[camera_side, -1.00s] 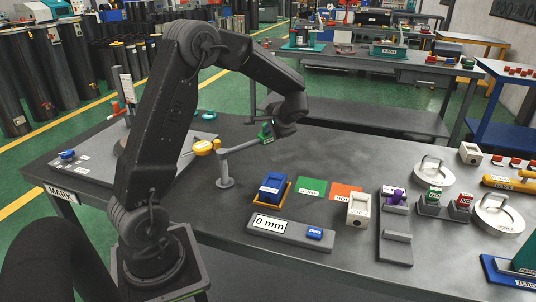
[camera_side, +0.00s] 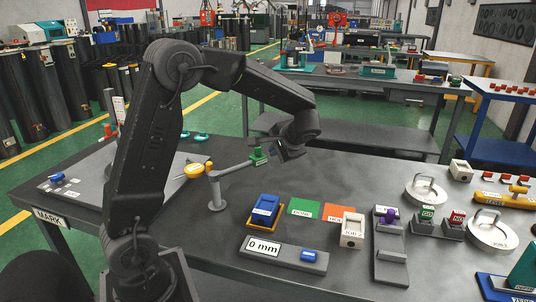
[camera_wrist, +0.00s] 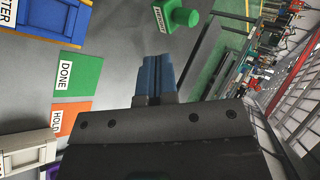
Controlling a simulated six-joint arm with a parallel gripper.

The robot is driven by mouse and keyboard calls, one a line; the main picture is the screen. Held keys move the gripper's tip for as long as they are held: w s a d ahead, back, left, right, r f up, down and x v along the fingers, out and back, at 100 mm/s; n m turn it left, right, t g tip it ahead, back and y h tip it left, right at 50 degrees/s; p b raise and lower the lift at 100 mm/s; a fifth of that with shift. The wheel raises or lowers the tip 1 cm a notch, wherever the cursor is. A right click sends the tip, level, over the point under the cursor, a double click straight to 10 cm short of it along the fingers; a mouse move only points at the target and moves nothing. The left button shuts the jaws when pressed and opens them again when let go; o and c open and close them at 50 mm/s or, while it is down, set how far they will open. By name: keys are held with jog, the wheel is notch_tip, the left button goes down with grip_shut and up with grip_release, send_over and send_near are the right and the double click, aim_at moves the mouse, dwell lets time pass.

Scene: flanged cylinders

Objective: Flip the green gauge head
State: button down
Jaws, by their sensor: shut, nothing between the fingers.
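The green gauge head (camera_side: 258,156) sits at the end of a grey swing arm (camera_side: 236,168) carried on a short grey post (camera_side: 216,190).
A yellow round piece (camera_side: 194,170) is on the post's other side. A blue block in an orange tray (camera_side: 249,223), a green DONE card (camera_side: 305,208), an orange card (camera_side: 341,214) and a white block (camera_side: 352,230) lie nearer. Bare table lies right of my gripper.

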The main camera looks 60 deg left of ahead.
jog(key=shift+v, duration=2.35)
jog(key=shift+s, duration=0.15)
jog(key=s+d+r+t+h, duration=0.2)
jog(key=s+d+t+h, duration=0.4)
jog(key=s+d, duration=1.2)
jog(key=s+h, duration=0.1)
jog(key=h, duration=0.2)
jog(key=shift+s+d+r+m, duration=0.2)
jog(key=shift+s+r+m, duration=0.2)
